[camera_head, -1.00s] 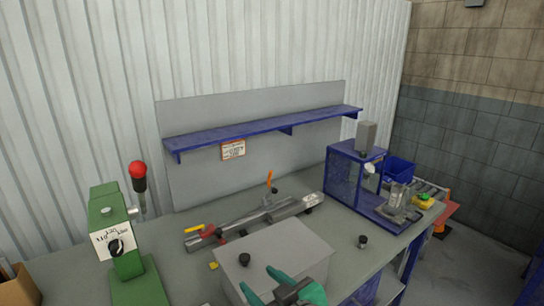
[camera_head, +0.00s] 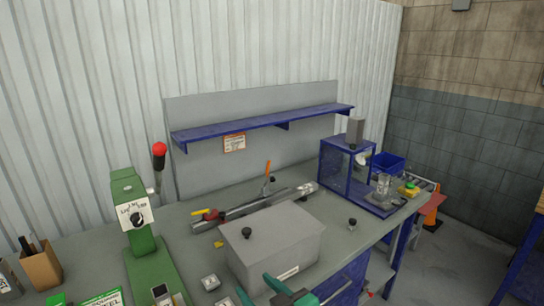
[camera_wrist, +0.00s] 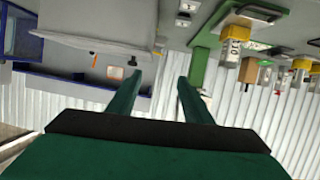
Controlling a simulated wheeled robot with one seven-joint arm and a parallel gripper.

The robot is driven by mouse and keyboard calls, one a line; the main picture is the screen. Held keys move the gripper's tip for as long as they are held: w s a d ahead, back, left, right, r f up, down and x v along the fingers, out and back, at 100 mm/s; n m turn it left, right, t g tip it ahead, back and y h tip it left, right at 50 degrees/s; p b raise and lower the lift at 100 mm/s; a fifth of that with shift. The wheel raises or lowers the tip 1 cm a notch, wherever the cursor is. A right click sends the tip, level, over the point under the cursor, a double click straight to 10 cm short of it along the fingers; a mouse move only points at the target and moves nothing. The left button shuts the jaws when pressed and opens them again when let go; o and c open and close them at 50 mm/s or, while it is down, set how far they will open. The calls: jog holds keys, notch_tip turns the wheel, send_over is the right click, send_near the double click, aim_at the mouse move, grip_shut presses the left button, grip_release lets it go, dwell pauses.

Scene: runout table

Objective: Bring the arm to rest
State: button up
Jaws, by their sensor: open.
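My gripper (camera_head: 276,293) shows at the bottom edge of the head view, in front of the grey box on the bench. Its green fingers are apart with nothing between them. In the wrist view the two green fingers (camera_wrist: 157,82) point up the picture, spread and empty. The wrist picture is upside down, with the bench at the top and the corrugated wall below.
A grey box (camera_head: 272,250) with a dark knob stands on the bench (camera_head: 345,222). A green press (camera_head: 140,235) with a red-knobbed lever is at left. A blue-framed machine (camera_head: 340,170) stands at right. A blue shelf (camera_head: 255,125) runs along the back panel.

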jog(key=s+f+m+t+h, duration=0.1)
jog(key=s+f+m+h, duration=0.15)
jog(key=f, duration=0.45)
jog(key=s+d+f+m+t+h, duration=0.1)
jog(key=s+f+m, duration=0.25)
jog(key=f, duration=0.25)
jog(key=s+f+m+t+h, duration=0.1)
jog(key=s+f+m+h, duration=0.1)
jog(key=s+f, duration=0.35)
jog(key=s+d+f+h, duration=0.1)
jog(key=s+f, duration=0.1)
jog(key=s, duration=0.9)
jog(key=s+d+f+n, duration=0.1)
jog(key=s+f, duration=0.1)
jog(key=s, duration=0.9)
jog(key=shift+s+f+h, duration=0.35)
jog(key=shift+s, duration=0.05)
jog(key=shift+d, duration=0.1)
jog(key=c, duration=0.4)
jog(key=shift+w, duration=0.1)
